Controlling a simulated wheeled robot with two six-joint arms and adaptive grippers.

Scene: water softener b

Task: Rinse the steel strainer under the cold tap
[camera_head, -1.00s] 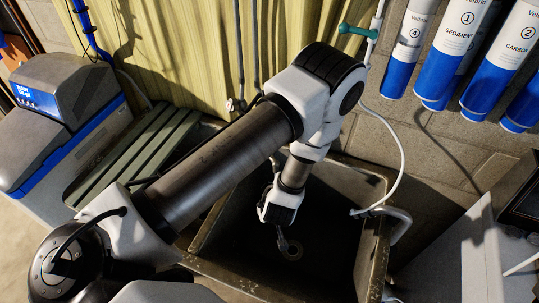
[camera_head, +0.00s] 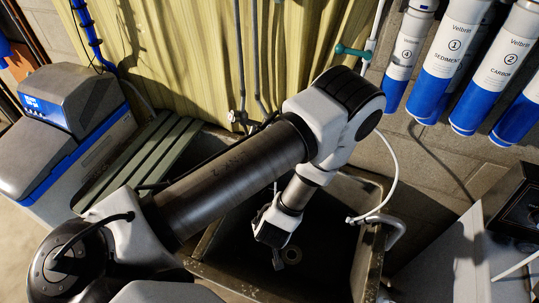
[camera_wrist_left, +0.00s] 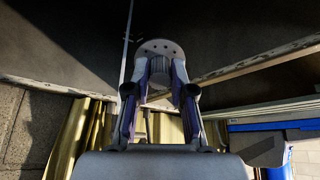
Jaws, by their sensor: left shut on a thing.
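The steel strainer (camera_wrist_left: 160,46) is a round grey disc with small holes, seen at the fingertips in the left wrist view. My left gripper (camera_wrist_left: 158,75) is shut on it, one finger on each side. In the head view my left gripper (camera_head: 278,262) hangs over the dark sink (camera_head: 330,235), just left of the drain (camera_head: 291,255); the strainer is hard to make out there. A small metal tap (camera_head: 237,118) sits on the back wall, left of my arm's elbow. I cannot tell whether it is the cold tap. No running water shows. My right gripper is out of view.
A pale hose (camera_head: 392,175) curves down to the sink's right rim. A teal lever (camera_head: 352,51) is on the back wall pipe. Filter cartridges (camera_head: 455,60) hang upper right. A slatted green drainboard (camera_head: 140,165) and grey-blue softener (camera_head: 75,120) stand left. The sink's right part is clear.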

